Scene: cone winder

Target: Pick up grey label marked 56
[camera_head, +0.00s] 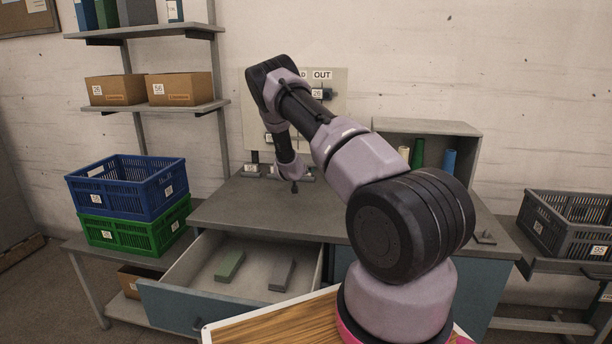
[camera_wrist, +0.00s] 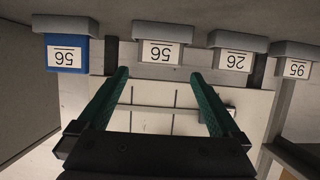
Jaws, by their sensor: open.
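In the wrist view, which shows the labels upside down, a grey label marked 56 (camera_wrist: 160,51) stands in a row, just beyond my gripper's fingertips and centred between them. My gripper (camera_wrist: 159,78) is open and empty, with green-lined fingers pointing towards the row. A blue label marked 56 (camera_wrist: 66,55) is to its left. A grey label marked 26 (camera_wrist: 234,60) and another grey label (camera_wrist: 293,67), seeming to read 95, are to its right. In the head view, my gripper (camera_head: 293,184) is low over the back of the worktop; the labels there are small and partly hidden by my arm.
The grey worktop (camera_head: 255,205) is mostly clear. An open drawer (camera_head: 195,275) holds a green block (camera_head: 230,265) and a grey block (camera_head: 282,274). A pegboard (camera_head: 258,105) stands behind my arm. A cubby (camera_head: 455,128) with cones is right; blue and green crates (camera_head: 120,185) are left.

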